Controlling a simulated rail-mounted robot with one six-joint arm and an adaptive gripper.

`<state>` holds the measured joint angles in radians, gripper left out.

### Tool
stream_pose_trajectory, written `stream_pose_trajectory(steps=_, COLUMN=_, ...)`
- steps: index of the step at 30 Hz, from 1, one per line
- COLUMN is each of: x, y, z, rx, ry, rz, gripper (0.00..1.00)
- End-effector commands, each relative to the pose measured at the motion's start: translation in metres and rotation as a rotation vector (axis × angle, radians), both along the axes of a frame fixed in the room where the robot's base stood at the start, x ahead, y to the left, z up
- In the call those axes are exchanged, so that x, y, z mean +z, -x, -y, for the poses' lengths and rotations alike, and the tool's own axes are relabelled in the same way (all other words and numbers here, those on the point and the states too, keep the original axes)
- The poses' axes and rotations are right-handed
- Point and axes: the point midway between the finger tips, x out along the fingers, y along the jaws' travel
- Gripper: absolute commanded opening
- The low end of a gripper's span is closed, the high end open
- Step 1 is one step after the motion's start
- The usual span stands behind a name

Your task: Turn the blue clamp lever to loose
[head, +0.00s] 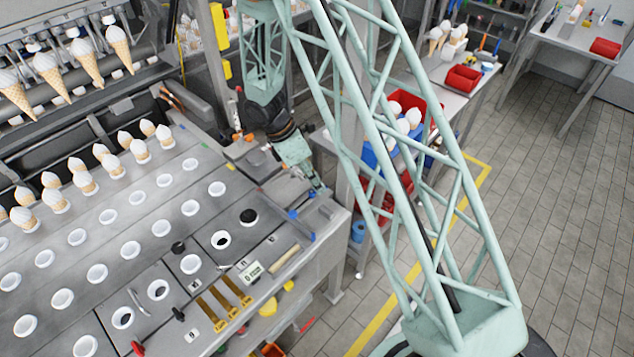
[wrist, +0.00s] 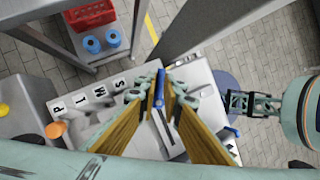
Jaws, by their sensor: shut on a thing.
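The blue clamp lever (wrist: 160,88) stands out between my fingertips in the wrist view, above a grey slotted plate. My gripper (wrist: 160,96) is shut on it, with one yellow-brown finger on each side. In the head view my gripper (head: 316,184) is down at the back right corner of the grey workbench (head: 330,222), and it largely hides the lever there. The lever's pivot and its exact angle are hard to make out.
Black letters on light tiles (wrist: 98,90) and an orange knob (wrist: 56,130) lie left of my gripper in the wrist view. A post (head: 347,165) and a shelf with red and blue bins (head: 375,150) stand close to the right. White cups and cones fill the bench's left side.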

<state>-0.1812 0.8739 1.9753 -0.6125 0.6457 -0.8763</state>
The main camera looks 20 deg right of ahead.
Motion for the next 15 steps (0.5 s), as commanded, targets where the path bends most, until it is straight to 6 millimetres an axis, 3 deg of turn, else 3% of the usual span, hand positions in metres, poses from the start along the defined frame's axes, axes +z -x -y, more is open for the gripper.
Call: stream_pose_trajectory(steps=15, x=-0.001, y=0.011, z=0.001, rx=-0.490, ry=-0.001, rz=0.001, gripper=0.00)
